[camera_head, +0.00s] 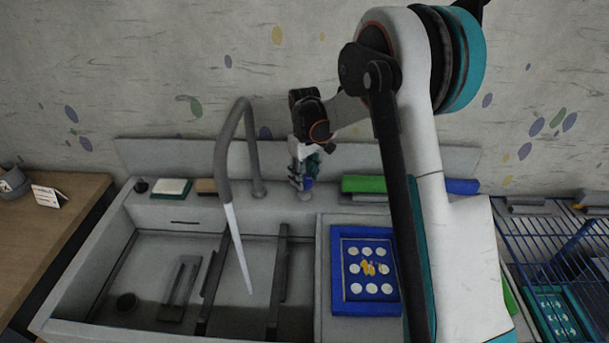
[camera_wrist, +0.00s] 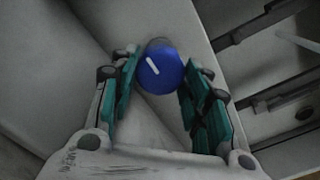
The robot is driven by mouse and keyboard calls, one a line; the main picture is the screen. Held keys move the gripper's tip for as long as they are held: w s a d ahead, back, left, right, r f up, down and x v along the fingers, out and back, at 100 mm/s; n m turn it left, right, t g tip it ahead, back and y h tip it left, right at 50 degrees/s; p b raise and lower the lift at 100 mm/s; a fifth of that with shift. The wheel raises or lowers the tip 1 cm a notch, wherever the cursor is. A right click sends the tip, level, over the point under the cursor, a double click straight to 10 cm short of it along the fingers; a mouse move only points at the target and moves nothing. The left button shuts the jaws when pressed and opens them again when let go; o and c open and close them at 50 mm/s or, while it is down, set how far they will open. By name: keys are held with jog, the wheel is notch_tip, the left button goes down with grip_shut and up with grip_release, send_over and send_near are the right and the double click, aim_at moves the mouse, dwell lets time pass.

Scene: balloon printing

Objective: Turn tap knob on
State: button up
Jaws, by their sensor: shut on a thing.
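The round blue tap knob (camera_wrist: 165,77) with a white line mark sits between my gripper's fingers in the wrist view. The white line is slanted. My gripper (camera_head: 303,180) is lowered behind the sink, right of the grey tap (camera_head: 223,165), and is shut on the knob. The tap's curved spout hangs over the sink. A pale straight streak (camera_head: 238,250), which looks like running water, goes from the spout end down into the basin.
The sink (camera_head: 150,245) holds dark bars and a slotted piece. A blue-framed tray (camera_head: 338,300) with white discs lies right of the basin. Green and blue blocks and a sponge-like block (camera_head: 171,187) line the back ledge. A blue wire rack (camera_head: 545,235) stands at right.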

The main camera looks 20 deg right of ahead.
aim_at(305, 178)
jog(key=o, duration=1.1)
jog(key=shift+r, duration=0.1)
notch_tip(305, 178, up, 12)
jog(key=shift+f, duration=0.1)
